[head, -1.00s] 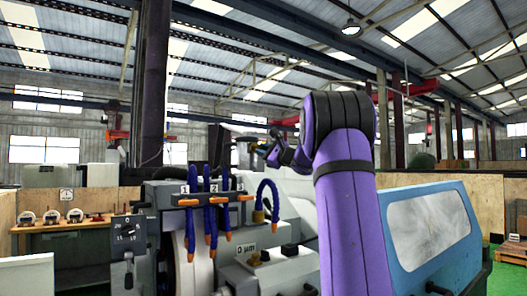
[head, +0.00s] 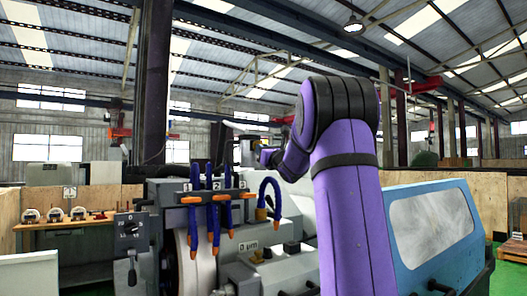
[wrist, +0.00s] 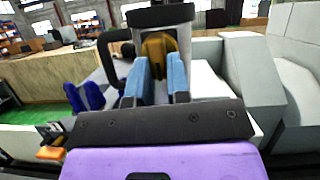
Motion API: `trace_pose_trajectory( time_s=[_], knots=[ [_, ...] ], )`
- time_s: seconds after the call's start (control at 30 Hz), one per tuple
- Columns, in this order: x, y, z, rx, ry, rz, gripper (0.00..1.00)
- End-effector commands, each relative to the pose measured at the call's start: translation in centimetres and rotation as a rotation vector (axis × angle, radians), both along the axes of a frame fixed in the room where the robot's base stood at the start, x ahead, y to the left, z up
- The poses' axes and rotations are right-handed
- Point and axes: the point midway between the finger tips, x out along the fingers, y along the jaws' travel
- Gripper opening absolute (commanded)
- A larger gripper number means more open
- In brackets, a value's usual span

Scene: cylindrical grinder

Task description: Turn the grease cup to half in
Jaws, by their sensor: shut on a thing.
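The grease cup (wrist: 158,45) is a brass-yellow, rounded piece in the upper middle of the wrist view, in front of a grey block. My gripper (wrist: 160,72) has its two blue fingers on either side of it and is shut on it. The fingers cover the cup's sides, and its lower part is hidden between them. How far the cup is turned in cannot be read. In the head view my purple arm rises over the grinder (head: 265,262), and my fingers and the cup cannot be made out there.
Blue coolant hoses with orange nozzles (head: 213,215) stand on the grinder left of my arm. A blue cover with a window (head: 430,225) is at the right. A bench (head: 62,232) stands at the far left.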

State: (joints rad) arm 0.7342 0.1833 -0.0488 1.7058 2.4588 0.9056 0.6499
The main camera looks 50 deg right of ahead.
Motion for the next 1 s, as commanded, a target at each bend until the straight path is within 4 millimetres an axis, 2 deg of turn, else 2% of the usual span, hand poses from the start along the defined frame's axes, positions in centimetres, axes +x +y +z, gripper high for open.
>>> trace_pose_trajectory(
  time_s=[0.3, 0.7, 0.73, 0.8, 0.83, 1.0],
  knots=[
    [0.01, 0.06, -0.18, 0.072, -0.014, -0.001, 0.0],
    [0.04, 0.06, -0.19, 0.077, -0.014, -0.001, 0.0],
    [0.04, 0.06, -0.19, 0.077, -0.014, -0.001, 0.22],
    [0.03, 0.06, -0.17, 0.077, -0.015, -0.001, 0.38],
    [0.04, 0.07, -0.16, 0.077, -0.015, 0.0, 0.43],
    [0.03, 0.09, -0.08, 0.075, -0.016, -0.001, 0.43]
  ],
)
